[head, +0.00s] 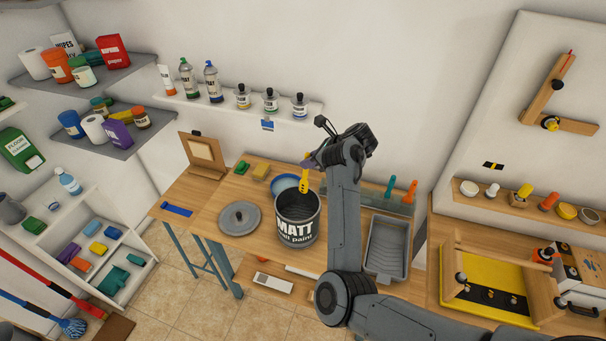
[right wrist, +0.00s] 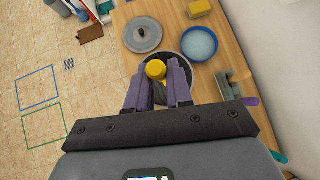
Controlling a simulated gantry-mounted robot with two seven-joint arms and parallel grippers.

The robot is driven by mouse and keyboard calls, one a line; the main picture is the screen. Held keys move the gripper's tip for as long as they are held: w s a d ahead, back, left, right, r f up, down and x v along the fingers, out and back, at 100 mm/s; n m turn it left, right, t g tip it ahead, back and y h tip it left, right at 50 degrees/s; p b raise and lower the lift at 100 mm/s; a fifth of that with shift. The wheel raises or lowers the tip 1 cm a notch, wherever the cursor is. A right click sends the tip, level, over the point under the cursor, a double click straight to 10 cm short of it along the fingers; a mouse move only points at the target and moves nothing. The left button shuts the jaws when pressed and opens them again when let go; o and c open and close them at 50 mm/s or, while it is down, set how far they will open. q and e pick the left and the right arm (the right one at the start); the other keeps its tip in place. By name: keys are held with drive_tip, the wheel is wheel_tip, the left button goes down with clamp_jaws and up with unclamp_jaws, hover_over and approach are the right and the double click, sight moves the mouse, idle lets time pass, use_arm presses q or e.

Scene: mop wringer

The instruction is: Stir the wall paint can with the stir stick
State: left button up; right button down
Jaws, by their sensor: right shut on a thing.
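The dark wall paint can (head: 298,230), marked MATT, stands open on the wooden workbench (head: 262,253). My right gripper (head: 308,163) is above the can and shut on the yellow stir stick (head: 303,180). The stick points down at the can's mouth; I cannot tell how far its lower end reaches in. In the right wrist view the purple fingers (right wrist: 158,88) close around the yellow stick top (right wrist: 155,69), with the can partly hidden behind them. My left gripper is not in view.
A grey round lid (head: 239,218) lies left of the can. A blue round dish (head: 284,183) sits just behind it. A grey paint tray (head: 388,246) is to the right, past my right arm. A yellow sponge (head: 261,171) lies at the bench's back.

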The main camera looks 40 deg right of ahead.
sight(304, 180)
drive_tip(key=shift+w+a+f+n+g+y, duration=0.15)
drive_tip(key=shift+w+f+n+y, duration=0.05)
drive_tip(key=shift+w+n+y, duration=0.25)
drive_tip(key=shift+w+a+f+n+g+y, duration=0.15)
drive_tip(key=shift+w+f+n+y, duration=0.15)
drive_tip(key=shift+n, duration=0.25)
drive_tip(key=shift+w+f+b, duration=0.15)
drive_tip(key=shift+f+b, duration=0.05)
drive_tip(key=shift+b, duration=0.15)
wheel_tip(304, 180, down, 4)
drive_tip(key=b, duration=0.4)
drive_tip(key=shift+a, duration=0.1)
wheel_tip(304, 180, down, 5)
drive_tip(key=b, duration=0.2)
drive_tip(key=shift+b, duration=0.4)
wheel_tip(304, 180, down, 8)
drive_tip(key=b, duration=0.5)
drive_tip(key=shift+f, duration=0.15)
